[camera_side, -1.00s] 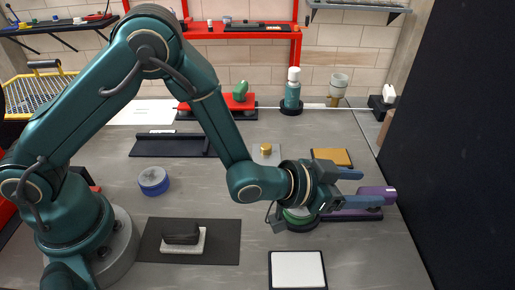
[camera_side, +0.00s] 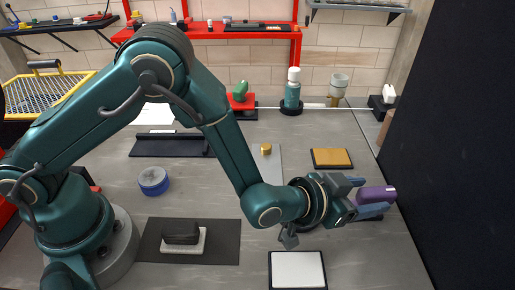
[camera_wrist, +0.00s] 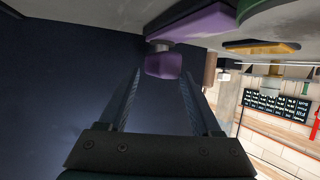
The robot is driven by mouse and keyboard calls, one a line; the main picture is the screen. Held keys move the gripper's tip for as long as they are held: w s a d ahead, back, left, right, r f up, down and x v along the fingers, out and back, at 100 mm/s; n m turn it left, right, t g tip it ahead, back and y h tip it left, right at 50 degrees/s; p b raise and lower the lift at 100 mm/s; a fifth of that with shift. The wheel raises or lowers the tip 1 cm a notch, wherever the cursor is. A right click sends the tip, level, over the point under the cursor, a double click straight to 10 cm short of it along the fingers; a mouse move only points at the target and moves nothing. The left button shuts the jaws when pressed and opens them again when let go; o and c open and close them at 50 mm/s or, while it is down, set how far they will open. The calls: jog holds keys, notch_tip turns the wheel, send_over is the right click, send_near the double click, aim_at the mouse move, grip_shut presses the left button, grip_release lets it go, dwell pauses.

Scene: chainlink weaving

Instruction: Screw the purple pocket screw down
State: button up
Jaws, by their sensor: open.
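The purple pocket screw (camera_side: 376,194) is at the right side of the table, with its purple end facing right. My gripper (camera_side: 372,197) is open beside it, with blue-grey fingers on either side of the purple end in the side view. In the wrist view, the purple knob (camera_wrist: 163,65) shows between the tips of my open gripper (camera_wrist: 161,78), and a larger purple part (camera_wrist: 205,25) lies behind it. I cannot tell whether the fingers touch it. My gripper and wrist hide the rest of the screw's holder in the side view.
A dark wall panel (camera_side: 455,130) stands close to the right. A white-topped pad (camera_side: 297,270) lies in front of my wrist, and an orange pad (camera_side: 331,158) behind it. A teal bottle (camera_side: 292,92) stands at the back. A black block (camera_side: 182,233) sits on a mat at left.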

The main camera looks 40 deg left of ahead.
jog(key=shift+v, duration=0.75)
notch_tip(320, 180, up, 7)
jog(key=w+a+n+y, duration=0.2)
jog(key=n, duration=1)
jog(key=shift+r+g, duration=0.2)
jog(key=shift+g, duration=0.1)
jog(key=shift+w, duration=0.15)
